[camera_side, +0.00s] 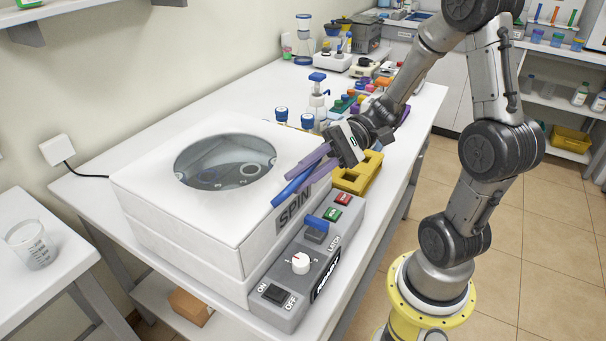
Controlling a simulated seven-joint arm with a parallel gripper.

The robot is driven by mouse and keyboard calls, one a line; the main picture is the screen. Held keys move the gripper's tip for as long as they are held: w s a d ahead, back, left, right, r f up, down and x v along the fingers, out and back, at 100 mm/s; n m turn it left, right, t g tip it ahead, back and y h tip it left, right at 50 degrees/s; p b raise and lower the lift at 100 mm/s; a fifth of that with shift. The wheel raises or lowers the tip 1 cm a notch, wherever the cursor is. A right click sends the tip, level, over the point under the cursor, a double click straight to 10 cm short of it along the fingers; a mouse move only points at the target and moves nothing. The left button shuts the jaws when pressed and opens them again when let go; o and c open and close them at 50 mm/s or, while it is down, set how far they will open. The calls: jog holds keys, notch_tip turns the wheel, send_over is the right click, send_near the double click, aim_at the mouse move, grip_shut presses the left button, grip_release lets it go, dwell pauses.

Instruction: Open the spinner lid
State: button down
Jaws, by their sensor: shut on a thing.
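The white spinner (180,240) stands on the bench, marked SPIN on its front. Its lid (142,180) lies flat on top and looks closed, with a round window (225,160) showing the inside. A blue handle (289,190) sits at the lid's front right edge. My gripper (301,177) reaches in from the right, its purple fingers shut on the blue handle. The fingers hide part of the handle. The grey control panel (325,262) in front has a blue latch lever (317,222), a white knob (300,263), an ON/OFF switch (275,293), and green and red buttons.
A yellow rack (358,173) stands just right of the spinner, below my gripper. Blue-capped bottles (307,121) and several colored items crowd the bench behind it. A wall socket with a cord (57,150) is at left. A beaker (31,245) stands on the left side table.

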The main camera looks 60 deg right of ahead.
jog(key=w+r, duration=1.9)
jog(key=r, duration=0.3)
jog(key=w+r, duration=0.3)
jog(key=w, duration=0.8)
jog(key=shift+w, duration=0.1)
jog(key=c, duration=0.8)
grip_release()
jog(key=shift+c, duration=0.2)
jog(key=v, duration=1.4)
jog(key=shift+r, duration=0.15)
